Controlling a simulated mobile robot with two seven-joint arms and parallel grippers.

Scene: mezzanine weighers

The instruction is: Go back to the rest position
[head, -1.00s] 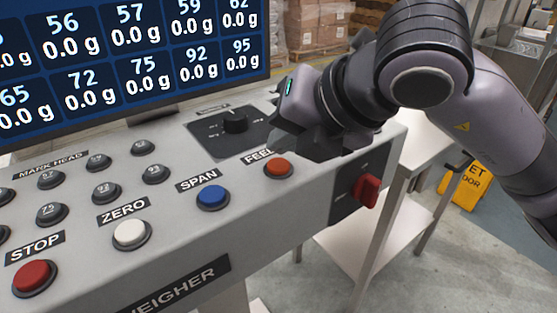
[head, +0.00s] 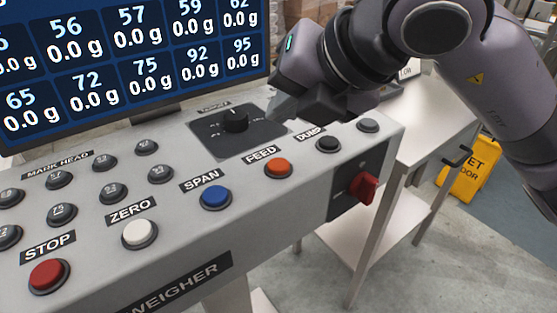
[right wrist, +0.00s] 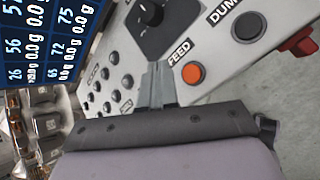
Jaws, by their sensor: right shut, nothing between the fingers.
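My right gripper (head: 285,106) is shut and empty. It hangs above the control panel (head: 290,205) of the weigher, near the black rotary knob (head: 235,121) and above the FEED button. In the right wrist view its closed fingers (right wrist: 157,84) point at the panel between the knob and the orange FEED button (right wrist: 193,73). No contact with the panel shows. My left gripper is not in view.
The panel carries a red STOP button (head: 48,275), a white ZERO button (head: 139,234), a blue SPAN button (head: 215,196) and a red side switch (head: 364,188). A screen (head: 130,60) stands behind. A side table (head: 440,115) and yellow floor sign (head: 468,172) are at right.

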